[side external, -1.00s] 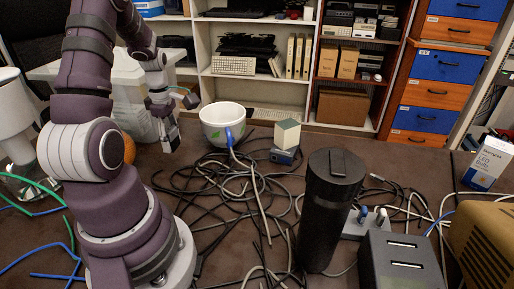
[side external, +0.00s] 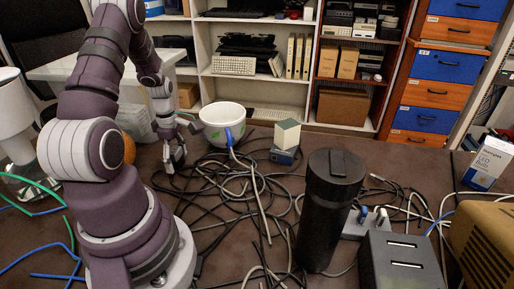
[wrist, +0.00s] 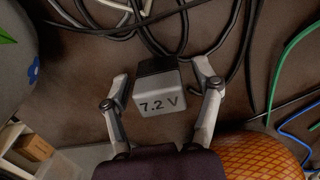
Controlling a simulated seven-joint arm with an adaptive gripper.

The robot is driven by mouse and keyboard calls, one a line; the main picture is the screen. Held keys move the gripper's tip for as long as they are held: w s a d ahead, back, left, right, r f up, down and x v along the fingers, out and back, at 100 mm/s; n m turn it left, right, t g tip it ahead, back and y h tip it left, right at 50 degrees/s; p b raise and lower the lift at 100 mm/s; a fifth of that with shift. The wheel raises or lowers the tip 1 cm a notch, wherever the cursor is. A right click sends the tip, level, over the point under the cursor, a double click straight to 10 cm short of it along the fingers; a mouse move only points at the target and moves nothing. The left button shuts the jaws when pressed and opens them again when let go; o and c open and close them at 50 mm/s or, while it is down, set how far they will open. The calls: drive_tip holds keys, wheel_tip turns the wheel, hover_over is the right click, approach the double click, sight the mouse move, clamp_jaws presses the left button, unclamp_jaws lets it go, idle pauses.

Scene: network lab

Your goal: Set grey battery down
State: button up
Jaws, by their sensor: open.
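The grey battery (wrist: 157,104), a block with a dark top part and "7.2 V" on its face, is between my fingers in the wrist view. It appears to rest on the brown table (wrist: 70,95). My gripper (wrist: 160,82) is open, with one finger on each side of the battery. In the side view my gripper (side external: 174,160) is low at the table, left of the cup; the battery is too small to make out there.
Tangled cables (side external: 235,195) cover the middle of the table. A small box (side external: 287,134), a black cylinder (side external: 330,210) and an orange textured ball (wrist: 262,155) are also around.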

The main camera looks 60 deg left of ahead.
sight(174, 149)
drive_tip(key=shift+r, duration=0.1)
wheel_tip(174, 149, up, 12)
drive_tip(key=shift+f, duration=0.25)
drive_tip(key=w+d+r+m+t+y, duration=0.1)
drive_tip(key=w+d+r+m, duration=0.2)
drive_tip(key=d+m, duration=0.25)
drive_tip(key=w+d+r+m+t, duration=0.1)
drive_tip(key=w+d+r+m, duration=0.25)
drive_tip(key=d+m, duration=0.2)
drive_tip(key=s+d+r+m+t, duration=0.1)
drive_tip(key=d+m, duration=0.4)
drive_tip(key=m, duration=0.3)
drive_tip(key=s+d+r+m+t+h, duration=0.1)
drive_tip(key=s+d+m+t, duration=0.1)
drive_tip(key=d+m, duration=0.4)
drive_tip(key=shift+s+d+r+m+t, duration=0.2)
drive_tip(key=shift+m+t, duration=0.1)
drive_tip(key=shift+m, duration=0.7)
drive_tip(key=shift+w, duration=0.1)
